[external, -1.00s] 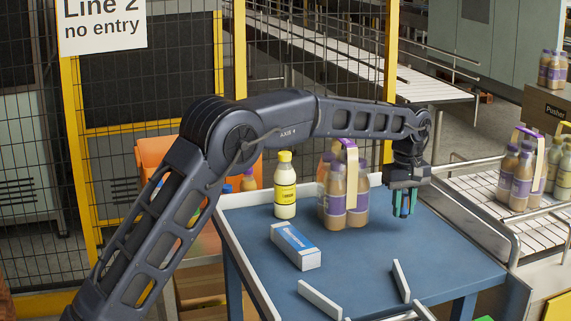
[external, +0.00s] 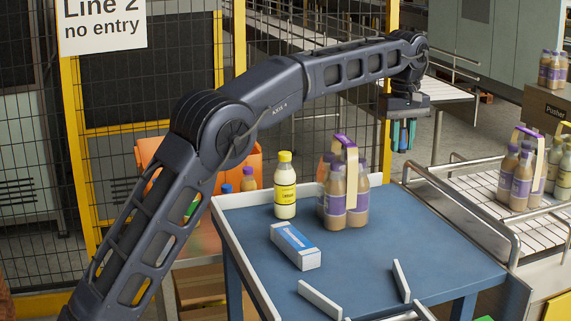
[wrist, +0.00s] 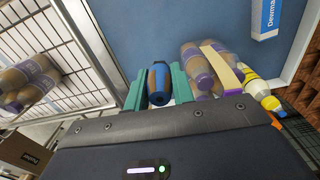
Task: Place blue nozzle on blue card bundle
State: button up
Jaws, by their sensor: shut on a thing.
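My gripper (external: 403,136) has teal fingers and is raised above the far right part of the blue table. It is shut on the blue nozzle, which shows between the fingers in the wrist view (wrist: 159,84) as a blue and brown rounded piece. A white and blue printed block (external: 296,246), which looks like the blue card bundle, lies on the table to the left of and lower than my gripper. It shows partly at the top right of the wrist view (wrist: 266,18). The gripper and the block are well apart.
A pack of brown bottles (external: 345,192) with a purple-topped band and a yellow-capped bottle (external: 285,188) stand beside the block. White strips (external: 319,299) lie near the front of the table (external: 420,235). The table's right middle is clear.

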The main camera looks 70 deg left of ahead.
jog(key=s+r+n, duration=0.1)
jog(key=s+r, duration=0.3)
jog(key=s, duration=0.9)
jog(key=n, duration=0.1)
send_over(294, 237)
jog(key=f, duration=0.2)
notch_tip(294, 237, down, 19)
jog(key=shift+r, duration=0.1)
jog(key=shift+d, duration=0.1)
jog(key=o, duration=1)
